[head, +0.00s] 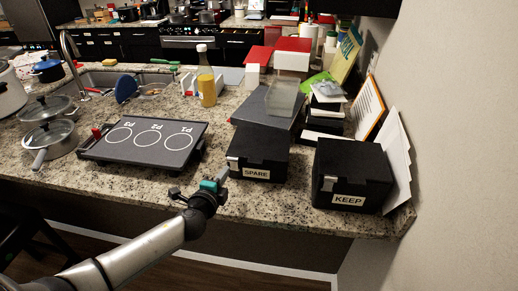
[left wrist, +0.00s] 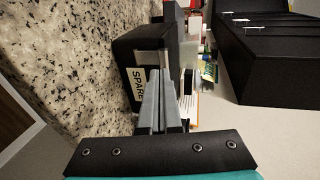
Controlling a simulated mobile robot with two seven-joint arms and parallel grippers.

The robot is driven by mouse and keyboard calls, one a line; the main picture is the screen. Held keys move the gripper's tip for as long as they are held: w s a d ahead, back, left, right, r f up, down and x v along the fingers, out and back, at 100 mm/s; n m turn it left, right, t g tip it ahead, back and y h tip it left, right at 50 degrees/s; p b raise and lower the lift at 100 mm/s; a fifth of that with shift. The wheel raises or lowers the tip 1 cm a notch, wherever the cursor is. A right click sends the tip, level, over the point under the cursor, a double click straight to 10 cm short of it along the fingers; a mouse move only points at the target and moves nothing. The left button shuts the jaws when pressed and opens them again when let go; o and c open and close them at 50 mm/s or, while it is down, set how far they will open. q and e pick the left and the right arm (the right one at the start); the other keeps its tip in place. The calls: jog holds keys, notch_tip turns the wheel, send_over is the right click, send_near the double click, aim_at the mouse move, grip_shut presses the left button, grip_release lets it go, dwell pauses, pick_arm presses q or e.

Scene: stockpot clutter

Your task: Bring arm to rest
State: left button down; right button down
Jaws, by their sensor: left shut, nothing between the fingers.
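My left arm (head: 140,255) comes in from the lower left in the head view. Its gripper (head: 222,174) is at the counter's front edge, just left of the black SPARE box (head: 258,155). The fingers are shut with nothing between them. In the left wrist view the shut fingers (left wrist: 160,110) point toward the SPARE box (left wrist: 135,62), which stands close by; whether they touch it I cannot tell. My right gripper is not in view.
A black KEEP box (head: 350,175) stands right of SPARE. A dark board with three circles (head: 147,143) lies to the left, with lidded pots (head: 50,138) beyond it. A yellow bottle (head: 206,80) and stacked boxes stand behind. The speckled counter (head: 110,187) is bare along its front left.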

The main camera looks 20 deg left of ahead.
pick_arm(q)
jog(key=s+d+f+n+g+h, duration=0.1)
jog(key=s+d+n+g, duration=0.35)
jog(key=s, duration=0.55)
jog(key=s+d+f+n+g+h, duration=0.1)
jog(key=s+d+n+g, duration=0.2)
jog(key=s+d+n, duration=0.5)
jog(key=s+d+f+n+g+h, duration=0.1)
jog(key=s+d+n+g, duration=0.2)
jog(key=s, duration=0.8)
notch_tip(320, 180, down, 27)
jog(key=s+m+g+b, duration=0.2)
jog(key=b, duration=0.5)
jog(key=s+a+f+b, duration=0.1)
jog(key=s+f+b, duration=0.2)
jog(key=s+f, duration=0.4)
jog(key=s+a+f+g+b, duration=0.1)
jog(key=s+f+b, duration=0.3)
jog(key=s+f, duration=0.4)
notch_tip(320, 180, down, 7)
jog(key=shift+s+a+f, duration=0.1)
jog(key=shift+s+a, duration=0.2)
